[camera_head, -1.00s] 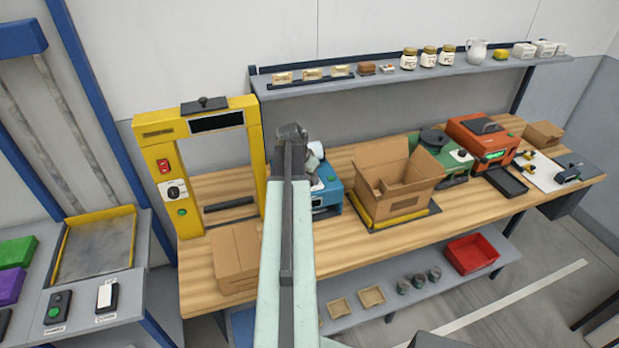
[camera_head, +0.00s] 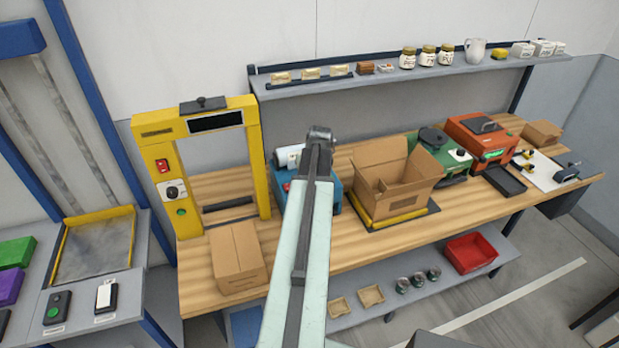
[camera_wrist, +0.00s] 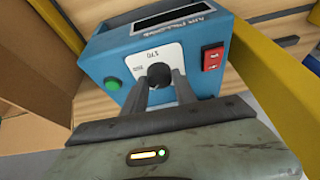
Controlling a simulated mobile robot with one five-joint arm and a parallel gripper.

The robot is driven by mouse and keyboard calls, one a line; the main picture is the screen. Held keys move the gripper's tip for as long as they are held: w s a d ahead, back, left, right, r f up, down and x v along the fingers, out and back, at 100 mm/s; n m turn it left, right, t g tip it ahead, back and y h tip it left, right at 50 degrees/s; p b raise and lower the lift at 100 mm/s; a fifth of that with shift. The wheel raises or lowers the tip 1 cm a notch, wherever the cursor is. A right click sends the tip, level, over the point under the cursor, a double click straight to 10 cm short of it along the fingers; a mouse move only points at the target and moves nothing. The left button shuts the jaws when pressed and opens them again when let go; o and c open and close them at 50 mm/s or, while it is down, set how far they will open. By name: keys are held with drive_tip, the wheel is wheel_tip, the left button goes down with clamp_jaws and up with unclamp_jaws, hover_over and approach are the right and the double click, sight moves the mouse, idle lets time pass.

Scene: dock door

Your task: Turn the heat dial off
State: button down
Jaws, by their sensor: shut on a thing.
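The blue machine (camera_head: 335,197) stands on the bench, partly hidden behind my arm in the head view. In the wrist view its blue front (camera_wrist: 97,68) carries a white plate (camera_wrist: 140,66) with a round black dial (camera_wrist: 159,72). My gripper (camera_wrist: 161,84) is shut on this dial, one finger on each side of it. The marks on the plate are too small to read surely. A green button (camera_wrist: 113,83) and a red switch (camera_wrist: 212,59) flank the plate. In the head view my gripper and the dial are hidden.
A yellow frame (camera_head: 155,180) with its own dial stands left of the blue machine. A closed carton (camera_head: 237,262) sits in front of it. An open carton (camera_head: 390,186) stands close on the right. A shelf (camera_head: 400,76) runs above.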

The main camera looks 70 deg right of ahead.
drive_tip(key=n+y, duration=0.1)
drive_tip(key=n, duration=0.1)
drive_tip(key=n+t, duration=0.1)
drive_tip(key=n, duration=0.2)
drive_tip(key=shift+s+d+y, duration=0.15)
drive_tip(key=shift+s+y, duration=0.05)
drive_tip(key=shift+y, duration=0.2)
drive_tip(key=shift+n+t+y, duration=0.3)
drive_tip(key=shift+n+y, duration=0.3)
drive_tip(key=shift+n, duration=1.5)
drive_tip(key=c, duration=1)
unclamp_jaws()
drive_tip(key=p+v, duration=0.7)
drive_tip(key=shift+s+d+r, duration=0.1)
drive_tip(key=shift+s+r, duration=0.15)
drive_tip(key=shift+r, duration=0.1)
